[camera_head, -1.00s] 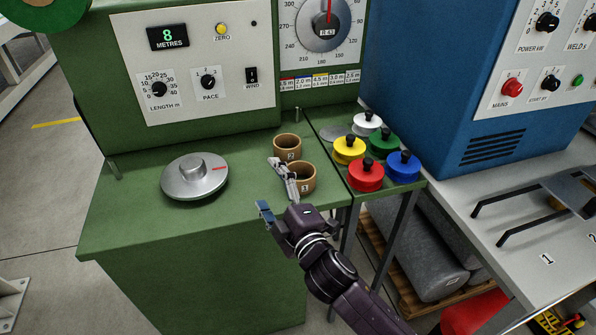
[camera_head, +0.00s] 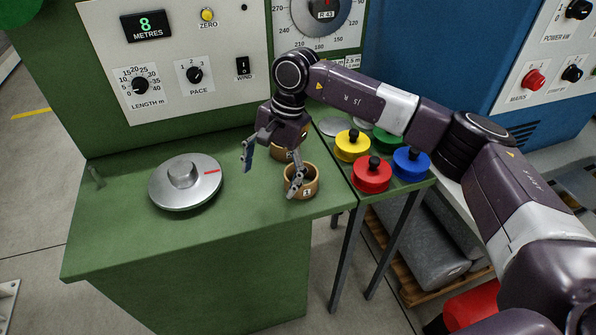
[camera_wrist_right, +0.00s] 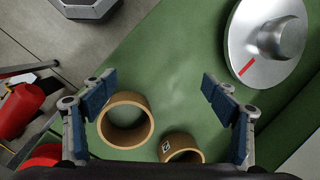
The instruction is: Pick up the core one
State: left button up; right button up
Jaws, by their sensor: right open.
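Core one (camera_head: 302,184) is a short tan tube with a "1" label, upright on the green bench top near its front right corner. It also shows in the wrist view (camera_wrist_right: 107,137). Core two (camera_head: 281,155) stands behind it, mostly hidden by my right gripper in the head view; its label shows in the wrist view (camera_wrist_right: 184,140). My right gripper (camera_head: 271,173) is open and empty. One finger overlaps core one in the head view; the other is off to its left. I cannot tell whether it touches. My left gripper is out of view.
A silver disc with a raised hub (camera_head: 183,173) sits left of the cores. Red (camera_head: 371,178), blue (camera_head: 411,165) and yellow (camera_head: 352,150) knobbed pieces stand on the side shelf at right. Bare bench lies between disc and cores.

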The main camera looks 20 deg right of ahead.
jog(key=w+d+r+h, duration=0.2)
jog(key=d+h, duration=0.1)
jog(key=d, duration=0.5)
notch_tip(320, 180, down, 6)
jog(key=p, duration=0.3)
jog(key=shift+d+p, duration=0.15)
jog(key=shift+p, duration=0.2)
jog(key=shift+f, duration=0.55)
jog(key=c, duration=1.3)
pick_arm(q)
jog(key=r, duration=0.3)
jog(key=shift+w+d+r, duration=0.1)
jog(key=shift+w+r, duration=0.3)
pick_arm(e)
jog(key=shift+o, duration=0.2)
jog(key=shift+w+r, duration=0.1)
